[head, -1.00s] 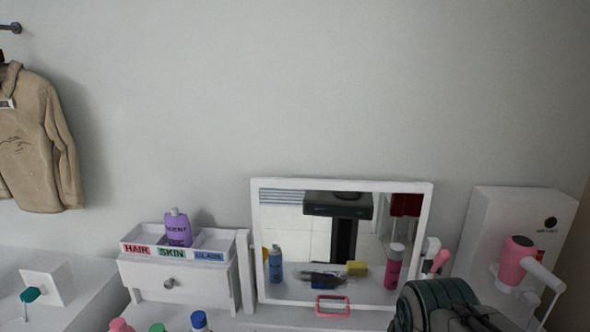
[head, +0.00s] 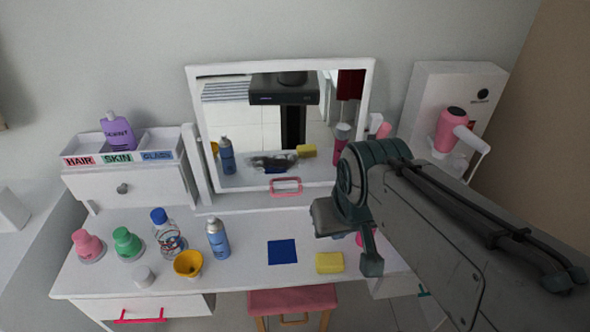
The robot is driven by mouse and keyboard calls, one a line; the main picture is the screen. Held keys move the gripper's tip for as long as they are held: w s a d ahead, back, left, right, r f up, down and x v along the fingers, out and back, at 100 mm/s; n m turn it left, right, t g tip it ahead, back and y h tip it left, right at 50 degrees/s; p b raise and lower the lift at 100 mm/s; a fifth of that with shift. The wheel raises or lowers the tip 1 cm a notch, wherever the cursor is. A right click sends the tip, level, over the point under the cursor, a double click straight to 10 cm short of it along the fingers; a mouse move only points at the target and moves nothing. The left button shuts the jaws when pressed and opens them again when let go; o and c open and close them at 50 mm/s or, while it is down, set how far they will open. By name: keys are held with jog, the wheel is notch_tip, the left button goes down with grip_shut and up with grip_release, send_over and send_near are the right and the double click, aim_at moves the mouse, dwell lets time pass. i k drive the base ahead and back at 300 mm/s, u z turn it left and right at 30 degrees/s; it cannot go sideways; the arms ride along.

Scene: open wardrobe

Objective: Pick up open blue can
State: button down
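A blue can (head: 218,240) with a bare silver top and no cap on it stands upright on the white vanity table (head: 235,280), left of the middle in the head view. Its reflection shows in the mirror. My gripper (head: 347,240) is to the right of the can, well apart from it, at the end of my arm. Part of it is turned away, so I cannot tell how far its fingers are apart. I see nothing held in it.
A yellow cup (head: 188,264) stands close at the can's left front, and a clear bottle with a blue cap (head: 167,235) at its left. A blue square (head: 282,251) and a yellow sponge (head: 329,262) lie to the right. The mirror (head: 192,100) stands behind.

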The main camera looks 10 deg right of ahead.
aim_at(216, 232)
jog(key=k, duration=1.15)
jog(key=z, duration=0.3)
jog(key=i, duration=0.95)
jog(key=u, duration=0.85)
jog(key=i, duration=0.65)
jog(key=u, duration=0.45)
